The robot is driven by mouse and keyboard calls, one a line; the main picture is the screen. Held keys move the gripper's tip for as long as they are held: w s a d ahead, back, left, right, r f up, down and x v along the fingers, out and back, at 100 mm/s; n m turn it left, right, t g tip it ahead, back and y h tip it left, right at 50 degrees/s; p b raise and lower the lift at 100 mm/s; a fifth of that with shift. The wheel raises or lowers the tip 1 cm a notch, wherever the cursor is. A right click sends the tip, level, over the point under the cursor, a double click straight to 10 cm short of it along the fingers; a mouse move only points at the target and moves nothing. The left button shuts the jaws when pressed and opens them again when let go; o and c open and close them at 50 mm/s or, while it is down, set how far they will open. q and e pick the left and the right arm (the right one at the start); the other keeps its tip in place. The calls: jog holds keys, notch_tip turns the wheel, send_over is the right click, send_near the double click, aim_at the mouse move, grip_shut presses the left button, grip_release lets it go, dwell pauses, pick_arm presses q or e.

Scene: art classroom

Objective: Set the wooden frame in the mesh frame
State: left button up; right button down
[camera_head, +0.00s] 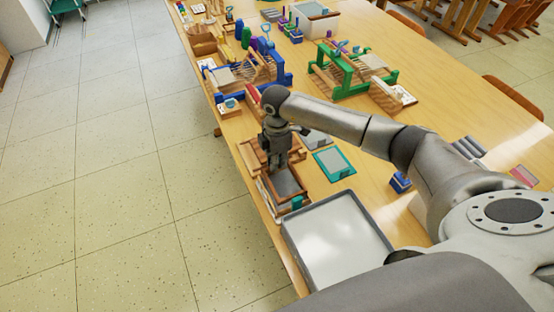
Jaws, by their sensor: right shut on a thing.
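My right gripper (277,165) points down over the near left edge of the table, its fingers close together on a thin piece mostly hidden by them. The wooden frame (256,153), reddish brown, shows behind and to the left of the fingers, and the gripper appears shut on it. The mesh frame (287,183), with a grey panel inside brown edges, lies just below and in front of the fingertips. The gripper hides where the two frames meet, so I cannot tell whether they touch. My left gripper is not in view.
A large grey tray (337,240) stands nearest on the table. A teal-edged panel (334,163) and a blue block (400,181) lie to the right. Green (345,72) and blue (250,78) racks stand farther back. Open floor lies left.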

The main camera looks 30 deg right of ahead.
jog(key=shift+f, duration=0.25)
dwell(0.4)
jog(key=shift+f+b, duration=0.55)
jog(key=shift+f, duration=0.6)
dwell(1.1)
dwell(0.3)
jog(key=c, duration=1.5)
grip_release()
jog(key=shift+r, duration=0.2)
notch_tip(320, 180, up, 12)
jog(key=shift+f, duration=0.2)
